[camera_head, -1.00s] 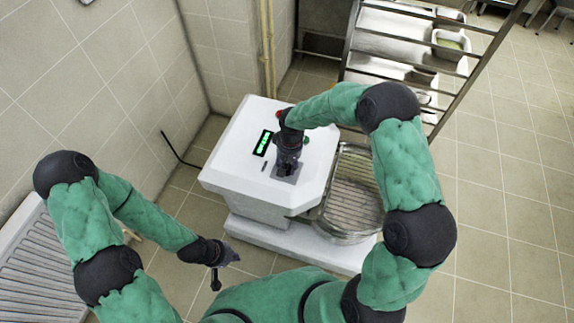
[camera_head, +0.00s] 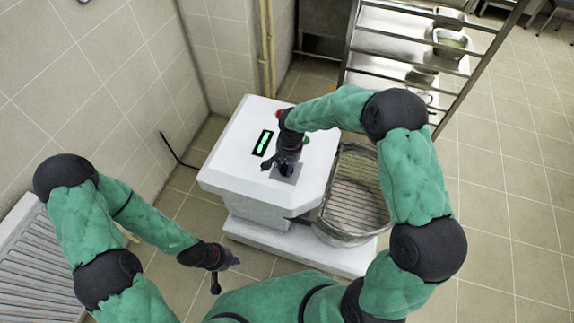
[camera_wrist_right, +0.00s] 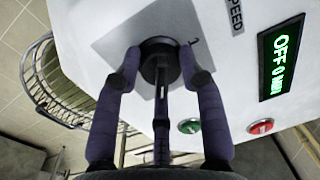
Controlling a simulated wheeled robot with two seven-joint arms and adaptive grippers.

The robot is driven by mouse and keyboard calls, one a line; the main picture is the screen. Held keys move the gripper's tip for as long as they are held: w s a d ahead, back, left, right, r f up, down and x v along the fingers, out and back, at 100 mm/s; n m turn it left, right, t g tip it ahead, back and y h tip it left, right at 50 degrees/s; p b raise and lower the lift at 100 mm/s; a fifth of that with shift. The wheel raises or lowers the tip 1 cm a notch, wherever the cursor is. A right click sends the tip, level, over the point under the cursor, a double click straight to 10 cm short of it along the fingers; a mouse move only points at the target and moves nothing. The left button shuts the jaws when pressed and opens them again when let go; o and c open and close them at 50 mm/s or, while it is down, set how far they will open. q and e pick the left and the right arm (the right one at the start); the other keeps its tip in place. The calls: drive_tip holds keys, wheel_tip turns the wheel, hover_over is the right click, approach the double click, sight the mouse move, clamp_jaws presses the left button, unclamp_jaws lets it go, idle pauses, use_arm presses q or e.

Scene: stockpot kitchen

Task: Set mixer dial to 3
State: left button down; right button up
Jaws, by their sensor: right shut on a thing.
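The white mixer (camera_head: 235,172) stands in the middle of the head view. Its black dial (camera_wrist_right: 158,50) sits on a grey plate (camera_wrist_right: 112,48) next to the word SPEED in the right wrist view. My right gripper (camera_wrist_right: 160,70) is shut on the dial, with one finger on each side of it. The fingers hide much of the dial, and I cannot read its setting. A green display (camera_wrist_right: 281,65) reads OFF with further small characters; it also shows in the head view (camera_head: 263,143). My left gripper (camera_head: 226,272) hangs clear of the mixer at the lower left, its fingers too small to judge.
A green button (camera_wrist_right: 189,126) and a red button (camera_wrist_right: 260,127) sit near the dial. A wire bowl guard (camera_head: 357,190) is at the mixer's right. A metal rack (camera_head: 400,50) stands behind, and a white radiator (camera_head: 35,265) is at lower left. Tiled floor is free on the right.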

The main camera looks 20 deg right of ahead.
drive_tip(key=shift+s+a+f, duration=0.1)
drive_tip(key=shift+s+f, duration=0.2)
drive_tip(key=shift+s, duration=0.1)
drive_tip(key=o, duration=1.1)
drive_tip(key=shift+o, duration=0.2)
drive_tip(key=shift+w+r, duration=0.15)
drive_tip(key=shift+w+r, duration=0.1)
drive_tip(key=shift+r, duration=0.05)
drive_tip(key=shift+r, duration=0.3)
wheel_tip(320, 180, up, 11)
drive_tip(key=shift+s+d, duration=0.25)
drive_tip(key=shift+d, duration=0.1)
